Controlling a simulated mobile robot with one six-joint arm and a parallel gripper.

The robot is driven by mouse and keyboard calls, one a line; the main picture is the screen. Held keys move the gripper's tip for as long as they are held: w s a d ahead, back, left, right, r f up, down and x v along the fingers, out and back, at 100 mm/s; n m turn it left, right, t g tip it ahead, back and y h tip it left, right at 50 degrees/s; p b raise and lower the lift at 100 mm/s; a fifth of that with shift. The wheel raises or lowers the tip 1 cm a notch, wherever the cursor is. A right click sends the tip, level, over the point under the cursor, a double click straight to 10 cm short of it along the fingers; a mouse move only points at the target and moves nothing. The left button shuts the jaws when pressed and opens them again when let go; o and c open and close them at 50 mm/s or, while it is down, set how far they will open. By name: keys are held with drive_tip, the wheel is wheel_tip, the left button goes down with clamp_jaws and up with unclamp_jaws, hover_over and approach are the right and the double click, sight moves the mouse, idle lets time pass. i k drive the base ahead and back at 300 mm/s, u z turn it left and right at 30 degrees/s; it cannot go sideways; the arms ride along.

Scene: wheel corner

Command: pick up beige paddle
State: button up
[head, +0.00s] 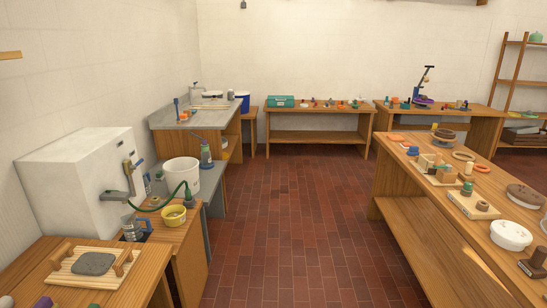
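I cannot make out a beige paddle for certain. A flat light-wood board (66,278) lies on the near left bench, with a grey slab (93,264) and wooden pieces on it. A thin light-wood strip (209,107) lies on the far left counter; it is too small to identify. Several small pale wooden items (437,166) stand on the right bench, partly hiding one another. My gripper is not in view.
The brick floor (295,220) is clear between the left benches and the long right bench (405,190). A white boxy machine (75,185), a white bucket (182,176) and a yellow bowl (174,215) stand left. Two cluttered tables (318,110) (470,117) stand at the back.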

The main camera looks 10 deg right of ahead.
sight(467, 176)
drive_tip(key=z, duration=0.3)
drive_tip(key=i, duration=1.6)
drive_tip(key=z, duration=0.55)
drive_tip(key=i, duration=0.8)
drive_tip(key=z, duration=0.45)
drive_tip(key=i, duration=0.75)
drive_tip(key=z, duration=0.2)
